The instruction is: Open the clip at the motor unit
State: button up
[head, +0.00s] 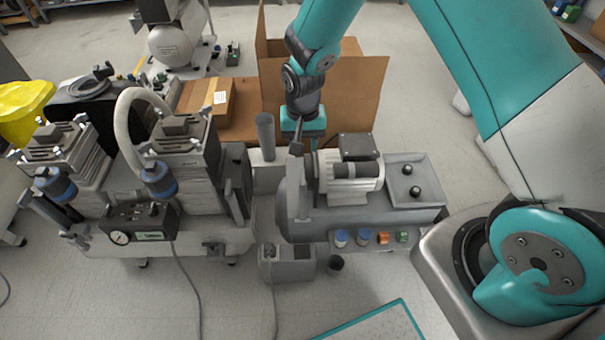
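The motor unit (345,180) stands in the middle of the head view, a light ribbed motor with a dark box on top, on a grey base. My gripper (297,148) hangs from the teal and dark wrist, pointing down at the left end of the motor unit. It is small and partly merges with the grey parts there, so I cannot tell whether its fingers are apart or touching anything. A narrow upright grey strip (303,190) runs down the unit's left end below my gripper. I cannot make out the clip for certain.
A compressor with two dark heads (185,165) and a pale hose (127,125) stands close on the left. An open cardboard box (355,80) is behind my wrist. A grey cylinder (265,138) stands just left of my gripper. Floor is free to the right of the box.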

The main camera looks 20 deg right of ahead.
aim_at(303, 177)
notch_tip(303, 177, down, 13)
jog(key=shift+f, duration=0.1)
dwell(0.3)
grip_shut()
